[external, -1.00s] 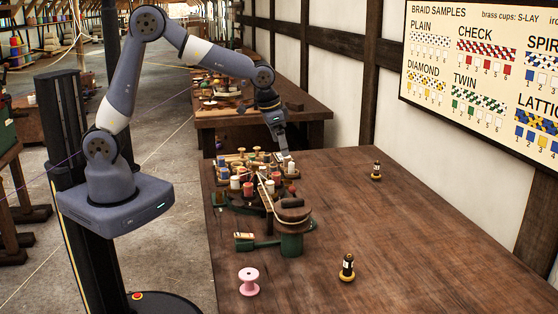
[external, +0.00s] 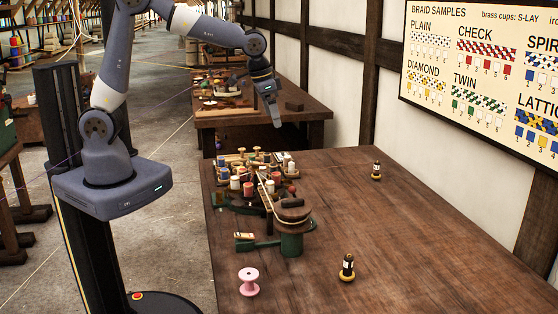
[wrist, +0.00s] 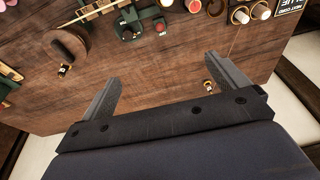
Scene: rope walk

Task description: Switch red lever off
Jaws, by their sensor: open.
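A red ball (external: 292,188) shows at the right side of the braiding rig in the external view. Whether it is the lever's knob and how it is set are too small to tell. My gripper (external: 276,122) hangs above and behind the rig, clear of it. Its two fingers are spread apart and empty in the wrist view (wrist: 163,68).
The rig (external: 265,195) carries several spools. A pink spool (external: 249,282) and two dark bobbins (external: 347,268) (external: 376,171) stand on the table (external: 430,240). Its right side is mostly clear.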

